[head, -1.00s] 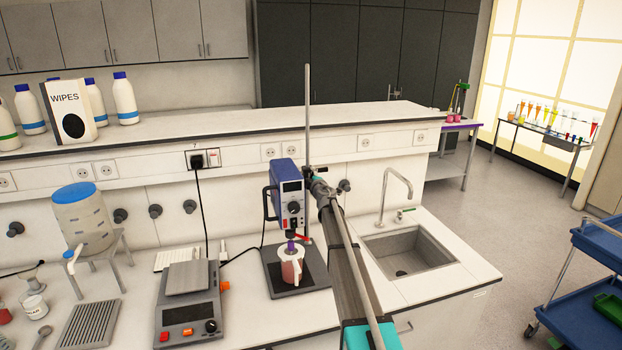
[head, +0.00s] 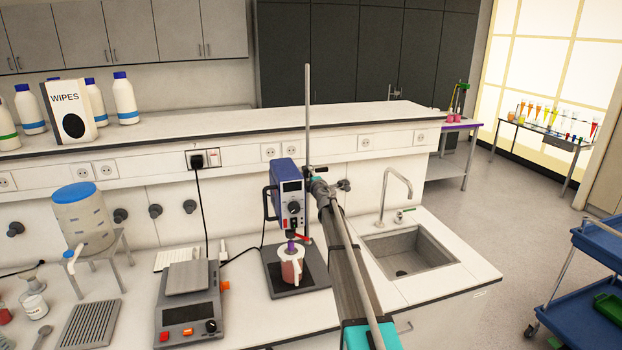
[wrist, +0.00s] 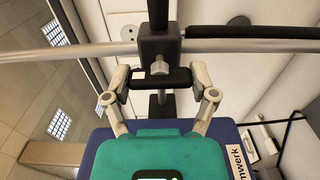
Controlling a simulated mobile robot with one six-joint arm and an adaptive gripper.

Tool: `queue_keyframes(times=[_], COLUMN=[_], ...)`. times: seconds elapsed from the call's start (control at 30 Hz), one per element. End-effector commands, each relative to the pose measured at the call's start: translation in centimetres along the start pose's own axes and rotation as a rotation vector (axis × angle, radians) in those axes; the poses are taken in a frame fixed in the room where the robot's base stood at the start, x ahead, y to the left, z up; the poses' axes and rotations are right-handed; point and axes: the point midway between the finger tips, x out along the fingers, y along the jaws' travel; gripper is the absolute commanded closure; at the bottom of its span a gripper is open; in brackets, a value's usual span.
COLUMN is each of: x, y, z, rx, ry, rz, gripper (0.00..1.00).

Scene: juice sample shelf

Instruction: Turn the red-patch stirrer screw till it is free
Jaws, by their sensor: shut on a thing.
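In the wrist view a grey wing-shaped screw (wrist: 160,67) sits on a dark clamp block (wrist: 158,45) on the rod. My gripper (wrist: 160,77) has its two dark fingertips close on either side of the screw. In the head view my gripper (head: 322,187) is at the clamp, right of the stirrer. The contact is hidden there by my arm.
A jug (head: 291,267) stands under the stirrer on a dark base plate (head: 297,291). A hotplate (head: 188,312) stands to the left. A sink (head: 410,250) with a tap lies to the right. In the wrist view a horizontal metal bar (wrist: 90,52) passes the clamp.

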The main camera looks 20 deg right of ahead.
Motion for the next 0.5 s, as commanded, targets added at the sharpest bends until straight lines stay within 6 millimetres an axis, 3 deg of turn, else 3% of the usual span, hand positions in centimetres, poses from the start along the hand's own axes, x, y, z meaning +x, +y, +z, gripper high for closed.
queue_keyframes(times=[0.03, 0.17, 0.5], x=[-0.02, -0.02, -0.01], y=[-0.02, -0.02, -0.01], z=[0.0, -0.01, -0.01], rx=[-0.004, -0.002, -0.001], ry=[0.0, 0.0, 0.001], rz=[0.0, 0.0, 0.0], gripper=[0.22, 0.0, 0.0])
